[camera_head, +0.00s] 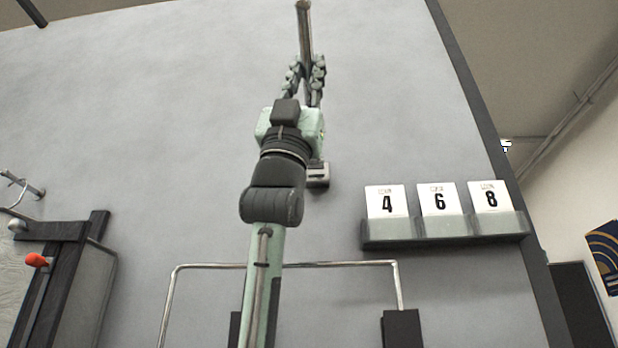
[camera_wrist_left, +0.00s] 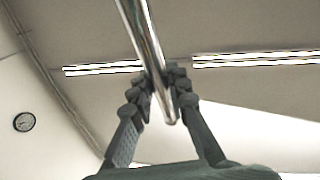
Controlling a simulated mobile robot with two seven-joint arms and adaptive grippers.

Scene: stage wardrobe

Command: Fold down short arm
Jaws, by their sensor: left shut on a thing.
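The short arm (camera_head: 304,28) is a shiny metal rod at the top middle of the head view, standing nearly upright in front of the grey wall panel. My left gripper (camera_head: 304,76) has come up from below and is shut on it. In the left wrist view the rod (camera_wrist_left: 142,35) runs down from the top edge between the two dark fingers of my gripper (camera_wrist_left: 158,92), its rounded end showing just past the fingertips. A small metal block (camera_head: 319,175) on the wall is partly hidden behind my gripper's wrist. My right gripper is not in view.
A shelf (camera_head: 445,242) with number cards 4, 6 and 8 is on the wall to the right. A bent metal rail (camera_head: 345,264) crosses below, behind my arm. A dark frame with a red knob (camera_head: 37,260) is at far left. The upper-left wall is bare.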

